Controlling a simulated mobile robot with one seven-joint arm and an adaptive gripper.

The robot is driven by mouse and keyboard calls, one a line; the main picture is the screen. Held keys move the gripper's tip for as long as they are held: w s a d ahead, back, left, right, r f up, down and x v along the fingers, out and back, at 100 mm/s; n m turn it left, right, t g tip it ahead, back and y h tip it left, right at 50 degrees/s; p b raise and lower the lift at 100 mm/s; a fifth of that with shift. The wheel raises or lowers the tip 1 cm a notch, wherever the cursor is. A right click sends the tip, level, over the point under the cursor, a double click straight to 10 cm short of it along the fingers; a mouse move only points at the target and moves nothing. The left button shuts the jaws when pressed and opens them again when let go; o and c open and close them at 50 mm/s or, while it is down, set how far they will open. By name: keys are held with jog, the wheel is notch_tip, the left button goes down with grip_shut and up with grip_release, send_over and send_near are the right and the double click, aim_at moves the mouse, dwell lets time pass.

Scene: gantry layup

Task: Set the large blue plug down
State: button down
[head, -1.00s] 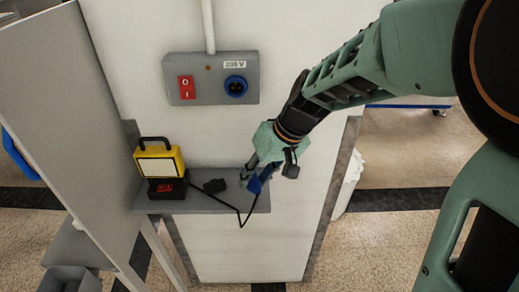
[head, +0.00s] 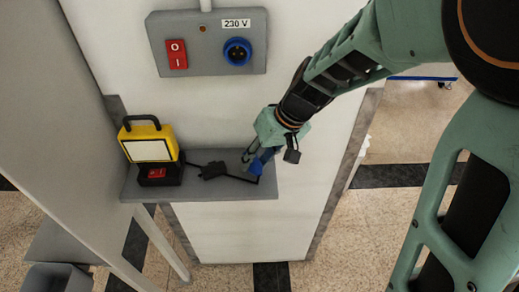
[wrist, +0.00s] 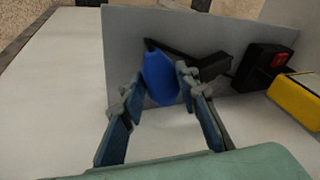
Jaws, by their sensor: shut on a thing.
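The large blue plug (head: 261,161) is at the right end of the grey shelf (head: 207,189), partly hidden by my gripper in the head view. My gripper (head: 252,158) is shut on it. In the wrist view the blue plug (wrist: 160,78) sits between the two fingertips of my gripper (wrist: 159,82), with the shelf (wrist: 125,35) behind it. A black cable runs from the plug to a black block (head: 213,170) on the shelf. I cannot tell whether the plug touches the shelf.
A yellow work lamp (head: 149,145) with a red switch stands on the shelf's left end. Above on the white wall is a grey 230 V box (head: 205,60) with a red switch (head: 176,54) and a blue socket (head: 237,51). A grey panel stands at left.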

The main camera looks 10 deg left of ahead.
notch_tip(320, 180, down, 2)
jog(key=shift+f+b, duration=0.1)
jog(key=shift+b, duration=0.25)
jog(key=shift+f, duration=0.1)
jog(key=c, duration=1.5)
grip_release()
jog(key=shift+o, duration=0.2)
jog(key=shift+d+r+p, duration=0.1)
jog(key=shift+r+p, duration=0.2)
jog(key=shift+r, duration=0.25)
jog(key=p+v, duration=0.5)
jog(key=v, duration=0.6)
jog(key=shift+s+r, duration=0.1)
jog(key=shift+r, duration=0.05)
